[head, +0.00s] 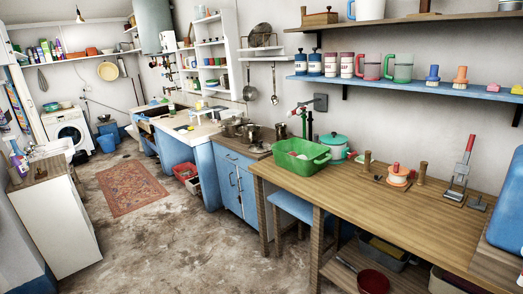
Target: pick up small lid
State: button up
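No part of my gripper shows in the head view. I cannot make out a separate small lid for certain at this distance. A teal pot (335,151) with what looks like its lid on top (334,139) stands on the wooden workbench (410,210), behind a green basin (294,158). A small round orange-and-white item (399,176) with a red knob also stands on the bench, and I cannot tell whether it is a lid. Small wooden pieces (421,173) stand beside it.
A red-handled metal stand (461,173) and a blue case (507,205) are on the bench's right. A blue stool (291,205) stands partly under the bench. Shelves hold several canisters (346,65) and mugs. A white cabinet (52,215) is at left. The floor between has a rug (131,187) and free room.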

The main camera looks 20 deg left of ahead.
aim_at(266, 147)
jog(key=z, duration=0.3)
jog(key=k, duration=0.3)
jog(key=u, duration=1.1)
jog(key=i, duration=1.5)
jog(key=u, duration=0.6)
jog(key=i, duration=2.65)
jog(key=z, duration=0.8)
jog(key=i, duration=1.15)
jog(key=z, duration=1.2)
jog(key=i, duration=0.85)
jog(key=z, duration=0.55)
